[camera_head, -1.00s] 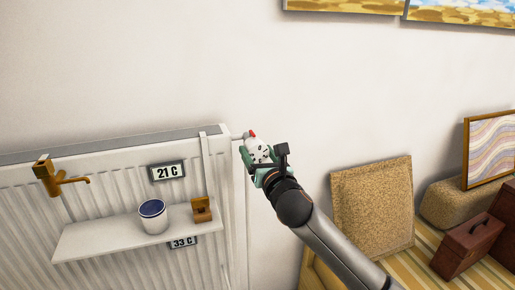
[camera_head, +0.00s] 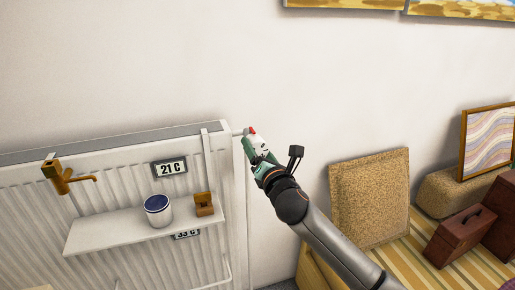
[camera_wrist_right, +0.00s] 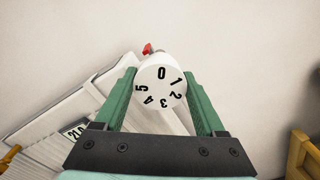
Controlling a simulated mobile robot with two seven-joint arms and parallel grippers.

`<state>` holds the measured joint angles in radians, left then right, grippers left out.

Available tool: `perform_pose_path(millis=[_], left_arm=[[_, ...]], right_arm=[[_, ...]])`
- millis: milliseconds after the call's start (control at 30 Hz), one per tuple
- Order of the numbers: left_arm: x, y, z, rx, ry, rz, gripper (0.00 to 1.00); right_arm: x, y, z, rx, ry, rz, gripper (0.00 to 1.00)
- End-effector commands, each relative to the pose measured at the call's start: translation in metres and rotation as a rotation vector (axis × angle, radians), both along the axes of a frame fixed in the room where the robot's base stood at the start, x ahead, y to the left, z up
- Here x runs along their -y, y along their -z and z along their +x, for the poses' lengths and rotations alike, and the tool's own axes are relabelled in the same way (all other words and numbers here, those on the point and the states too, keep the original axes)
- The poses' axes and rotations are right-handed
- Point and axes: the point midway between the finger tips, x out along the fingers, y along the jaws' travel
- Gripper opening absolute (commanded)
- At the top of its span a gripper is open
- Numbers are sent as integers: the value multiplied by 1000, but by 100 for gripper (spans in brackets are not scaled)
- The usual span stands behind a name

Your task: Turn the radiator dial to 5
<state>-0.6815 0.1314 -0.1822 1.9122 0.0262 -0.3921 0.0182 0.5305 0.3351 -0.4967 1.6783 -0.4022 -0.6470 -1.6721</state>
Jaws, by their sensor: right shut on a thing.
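The white radiator dial (camera_wrist_right: 160,86) has black numbers 0 to 5 on its face. In the right wrist view the 0 is at the top, 1 to 3 run down the right, and 5 is at the left. A red mark (camera_wrist_right: 148,48) stands behind the dial's upper edge, slightly left of the 0, nearer to 0 than to 5. My right gripper (camera_head: 251,143) is shut on the dial, its green fingers along both sides (camera_wrist_right: 160,88). In the head view the gripper mostly hides the dial. My left gripper is not in view.
The white radiator (camera_head: 120,165) carries a shelf (camera_head: 100,232) with a blue-topped pot (camera_head: 158,212) and a small brown box (camera_head: 204,205). A brass tap (camera_head: 62,178) is at left. A tan panel (camera_head: 370,200) and brown cases (camera_head: 460,235) stand at right.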

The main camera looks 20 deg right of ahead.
Motion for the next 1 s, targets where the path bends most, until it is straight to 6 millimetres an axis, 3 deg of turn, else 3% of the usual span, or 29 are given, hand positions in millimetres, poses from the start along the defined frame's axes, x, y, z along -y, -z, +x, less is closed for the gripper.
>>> perform_pose_path(millis=[267,300,533,833,1000], left_arm=[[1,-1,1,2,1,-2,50],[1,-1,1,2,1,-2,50],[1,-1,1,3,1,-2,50],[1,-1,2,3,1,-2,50],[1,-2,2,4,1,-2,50]], right_arm=[[0,1,0,-2,0,0,16],[0,1,0,-2,0,0,74],[0,1,0,-1,0,0,100],[0,0,-2,0,0,-1,100],[1,1,-17,-1,-1,-1,100]])
